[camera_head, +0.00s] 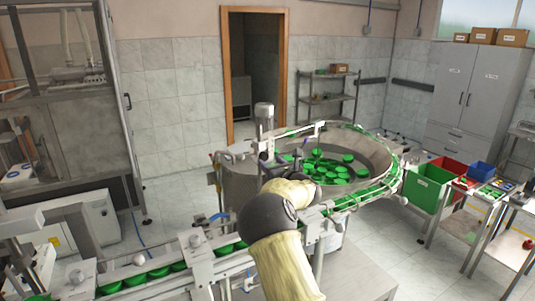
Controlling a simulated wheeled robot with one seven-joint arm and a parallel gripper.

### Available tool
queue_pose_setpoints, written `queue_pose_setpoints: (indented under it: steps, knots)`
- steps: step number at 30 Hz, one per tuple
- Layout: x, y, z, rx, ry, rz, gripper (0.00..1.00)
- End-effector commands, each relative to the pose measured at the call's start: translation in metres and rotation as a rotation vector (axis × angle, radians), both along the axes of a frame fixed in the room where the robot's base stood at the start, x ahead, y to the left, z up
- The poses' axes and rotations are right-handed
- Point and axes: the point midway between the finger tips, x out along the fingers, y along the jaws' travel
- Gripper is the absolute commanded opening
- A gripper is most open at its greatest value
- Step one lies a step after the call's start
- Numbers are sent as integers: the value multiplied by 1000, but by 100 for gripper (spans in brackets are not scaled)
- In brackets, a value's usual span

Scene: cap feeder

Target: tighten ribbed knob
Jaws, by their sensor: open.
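The cap feeder's round bowl (377,153) stands in the middle, with several green caps (330,172) lying in it. My arm, in cream covers with a dark joint, reaches from the bottom middle up to the bowl's near left side. My gripper (267,155) shows only as a small dark shape beyond the arm, beside the bowl's near left rim. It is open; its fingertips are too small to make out. I cannot pick out the ribbed knob for certain; it is too small or hidden by my arm and gripper.
A rail with green caps (155,273) runs from the bowl to the lower left, with white brackets (201,262) on it. A grey motor (264,112) stands up behind my gripper. Green (425,186) and red bins are at right.

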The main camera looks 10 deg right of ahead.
Motion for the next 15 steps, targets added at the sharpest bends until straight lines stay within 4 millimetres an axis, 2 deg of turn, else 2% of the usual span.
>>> queue_pose_setpoints:
  steps: [6,15]
  knots:
    - [25,8,2,0,1,1,52]
    - [34,11,-1,2,1,0,52]
